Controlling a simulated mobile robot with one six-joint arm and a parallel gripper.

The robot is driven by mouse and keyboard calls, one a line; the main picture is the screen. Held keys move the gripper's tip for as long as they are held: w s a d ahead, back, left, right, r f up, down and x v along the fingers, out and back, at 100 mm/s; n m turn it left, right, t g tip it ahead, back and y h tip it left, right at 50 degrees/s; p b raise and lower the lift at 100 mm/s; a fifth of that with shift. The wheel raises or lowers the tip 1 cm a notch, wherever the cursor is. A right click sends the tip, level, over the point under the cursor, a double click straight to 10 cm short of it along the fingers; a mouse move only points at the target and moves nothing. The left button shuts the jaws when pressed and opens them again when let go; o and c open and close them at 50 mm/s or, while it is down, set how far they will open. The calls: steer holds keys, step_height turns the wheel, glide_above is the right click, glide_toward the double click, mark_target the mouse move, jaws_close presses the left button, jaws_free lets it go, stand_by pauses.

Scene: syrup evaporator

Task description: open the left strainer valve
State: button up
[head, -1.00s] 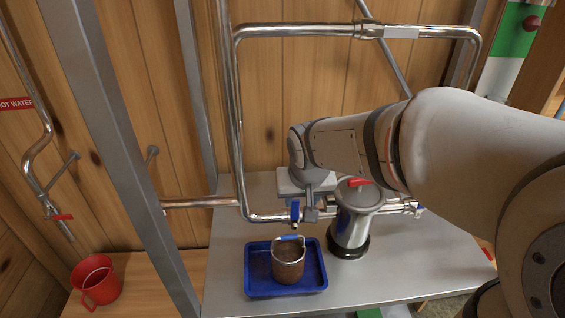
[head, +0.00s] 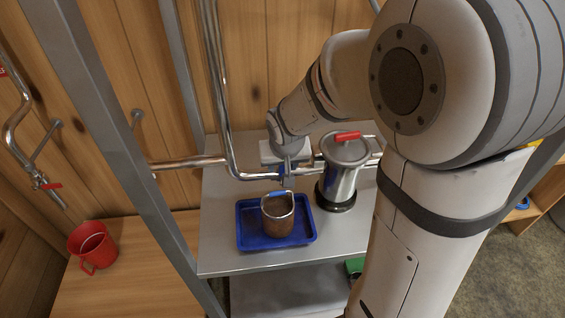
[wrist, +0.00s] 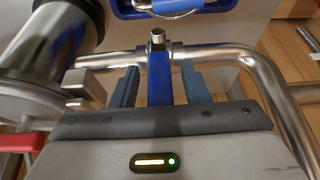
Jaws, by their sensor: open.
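The left strainer valve has a blue lever (wrist: 159,78) that lies across the metal pipe in the wrist view. My gripper (wrist: 158,88) is open, with one finger on each side of the lever. Small gaps show between the lever and both fingers, so it is not gripped. In the head view my gripper (head: 285,178) is at the pipe just left of the steel strainer (head: 339,180), and it mostly hides the valve. The strainer has a red lid handle (head: 347,135) and also shows at the left of the wrist view (wrist: 40,45).
A blue tray (head: 246,243) holding a brown bucket (head: 279,222) is in front of the valve on the metal table (head: 222,258). The pipe (head: 212,80) rises to the left. A red mug (head: 88,243) stands at lower left on wood.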

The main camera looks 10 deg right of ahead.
jaws_close()
stand_by(0.3)
